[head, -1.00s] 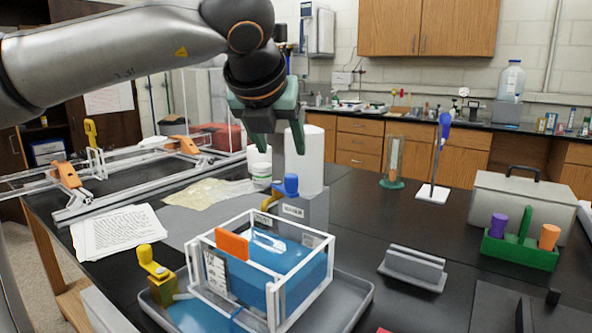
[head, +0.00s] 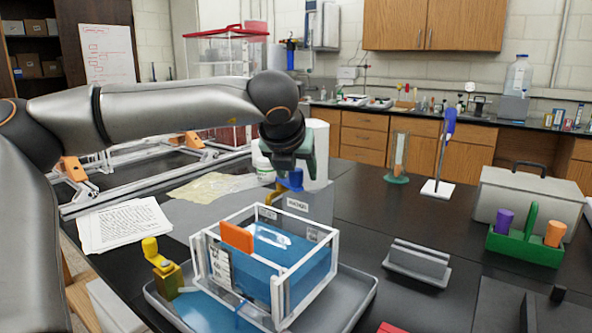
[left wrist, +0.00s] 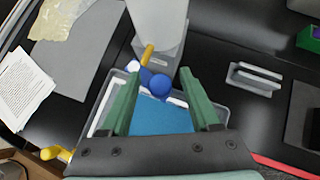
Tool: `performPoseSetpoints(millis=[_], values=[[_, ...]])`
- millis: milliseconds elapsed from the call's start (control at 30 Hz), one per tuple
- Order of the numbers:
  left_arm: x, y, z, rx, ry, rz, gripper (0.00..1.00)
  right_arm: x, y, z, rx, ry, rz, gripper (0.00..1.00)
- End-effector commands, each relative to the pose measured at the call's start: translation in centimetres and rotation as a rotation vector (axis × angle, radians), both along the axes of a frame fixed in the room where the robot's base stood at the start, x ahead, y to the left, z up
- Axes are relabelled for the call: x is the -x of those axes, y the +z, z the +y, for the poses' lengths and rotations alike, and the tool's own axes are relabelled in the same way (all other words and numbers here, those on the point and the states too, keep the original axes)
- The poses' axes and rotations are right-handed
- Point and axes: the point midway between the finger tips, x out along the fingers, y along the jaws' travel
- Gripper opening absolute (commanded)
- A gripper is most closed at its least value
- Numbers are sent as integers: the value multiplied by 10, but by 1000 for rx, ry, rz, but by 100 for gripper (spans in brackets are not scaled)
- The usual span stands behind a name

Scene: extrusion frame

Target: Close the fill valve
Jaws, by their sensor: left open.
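The valve with a round blue knob (head: 295,179) stands on a grey block behind the clear tank (head: 232,274), which holds blue liquid. A yellow pipe (head: 271,197) juts beside the knob. A second valve with a yellow handle (head: 150,246) is at the tank's front left. My right gripper is not seen.
A white cylinder (head: 318,150) stands close behind the blue knob. The tank sits in a grey tray (head: 352,298). Papers (head: 122,224) lie to the left. A grey slotted block (head: 417,262) and a green rack (head: 522,246) are to the right, with bare black bench between.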

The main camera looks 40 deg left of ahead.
Motion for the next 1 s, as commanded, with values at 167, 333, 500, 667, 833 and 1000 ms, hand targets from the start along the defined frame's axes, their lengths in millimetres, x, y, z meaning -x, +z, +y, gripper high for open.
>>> performPoseSetpoints(millis=[167,333,500,667,833,1000], values=[[0,0,0,1,1,0,63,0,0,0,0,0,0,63],[0,0,0,1,1,0,52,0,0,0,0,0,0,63],[0,0,0,1,1,0,32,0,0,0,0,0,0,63],[0,0,0,1,1,0,14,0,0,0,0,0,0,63],[0,0,0,1,1,0,0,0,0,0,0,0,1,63],[0,0,0,1,1,0,0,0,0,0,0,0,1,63]])
